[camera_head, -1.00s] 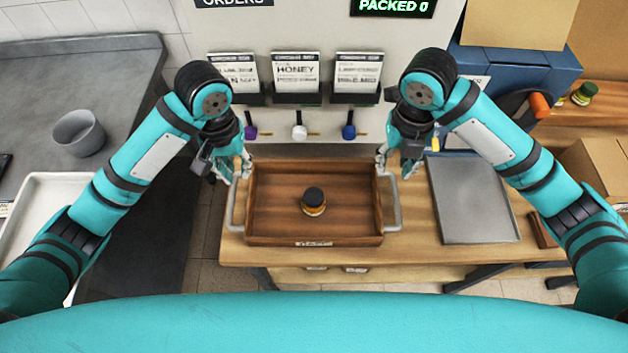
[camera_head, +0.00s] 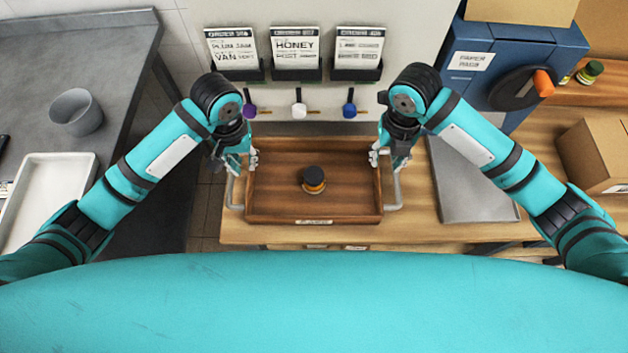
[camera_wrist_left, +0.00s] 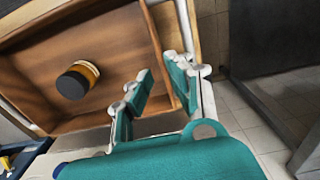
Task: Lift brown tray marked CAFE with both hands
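The brown wooden tray (camera_head: 315,212) lies on the wooden table, with a pale label on its front wall too small to read. A dark-lidded amber jar (camera_head: 314,180) stands inside it. Grey handles show at its left end (camera_head: 231,195) and right end (camera_head: 398,192). My left gripper (camera_head: 240,161) is at the tray's far left corner. In the left wrist view its fingers (camera_wrist_left: 160,88) are apart, one over the tray's inside and one by the handle, with nothing clamped. My right gripper (camera_head: 387,160) is at the far right corner, its fingers seemingly apart; the handle's far part is hidden.
A grey metal tray (camera_head: 470,190) lies close on the right. Behind stand a panel with order cards (camera_head: 297,50) and several coloured knobs. A blue machine (camera_head: 510,60) and cardboard box (camera_head: 600,155) are at right. A grey counter with a bowl (camera_head: 76,112) is at left.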

